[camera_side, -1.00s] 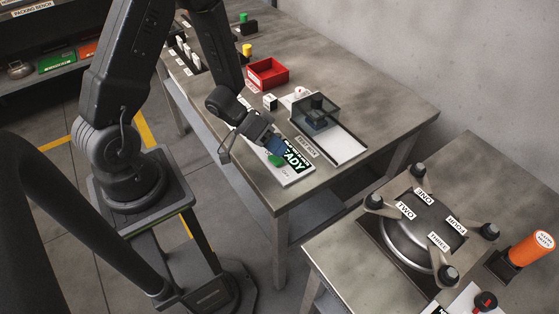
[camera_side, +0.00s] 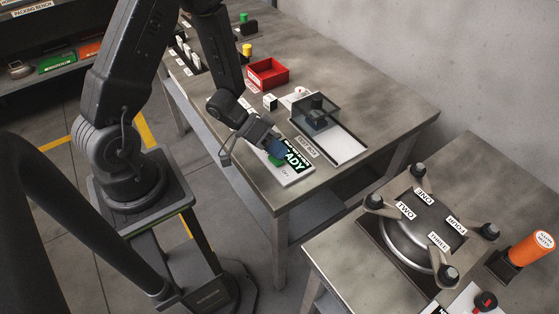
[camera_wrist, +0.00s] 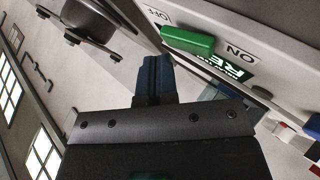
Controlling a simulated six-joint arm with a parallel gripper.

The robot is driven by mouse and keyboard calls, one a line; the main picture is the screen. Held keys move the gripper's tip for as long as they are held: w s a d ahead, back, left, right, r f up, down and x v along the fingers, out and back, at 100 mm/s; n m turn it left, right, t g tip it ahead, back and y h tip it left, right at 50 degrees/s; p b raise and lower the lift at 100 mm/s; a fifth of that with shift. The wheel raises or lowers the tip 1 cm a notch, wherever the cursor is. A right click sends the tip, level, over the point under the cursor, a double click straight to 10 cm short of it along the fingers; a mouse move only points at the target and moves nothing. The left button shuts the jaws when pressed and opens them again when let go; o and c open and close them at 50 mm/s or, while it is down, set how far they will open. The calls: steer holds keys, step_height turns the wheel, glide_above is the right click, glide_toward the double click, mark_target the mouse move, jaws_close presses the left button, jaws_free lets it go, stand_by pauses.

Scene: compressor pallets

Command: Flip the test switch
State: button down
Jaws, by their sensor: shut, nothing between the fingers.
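The green test switch (camera_side: 274,161) sits on a white panel (camera_side: 292,179) at the front edge of the far bench. In the wrist view the switch (camera_wrist: 187,40) lies between an OFF label (camera_wrist: 158,15) and an ON label (camera_wrist: 240,53). I cannot tell which way it is set. My gripper (camera_side: 280,149) is shut and empty, its blue fingertips close beside the switch. In the wrist view the fingertips (camera_wrist: 155,62) are just below the switch; contact cannot be told.
A clear-sided test box (camera_side: 317,115) stands behind the panel, with a white strip (camera_side: 346,148) beside it. A red bin (camera_side: 268,73) is farther back. A second bench at the right holds a round dark fixture (camera_side: 424,232) and an orange cylinder (camera_side: 532,249).

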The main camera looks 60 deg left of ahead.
steer(key=shift+f, duration=0.4)
stand_by(0.3)
steer(key=shift+r, duration=0.2)
steer(key=shift+a+r, duration=0.1)
steer(key=shift+r, duration=0.55)
steer(key=shift+a+r, duration=0.25)
steer(key=shift+r, duration=1)
steer(key=shift+a+r, duration=0.2)
steer(key=shift+r, duration=1)
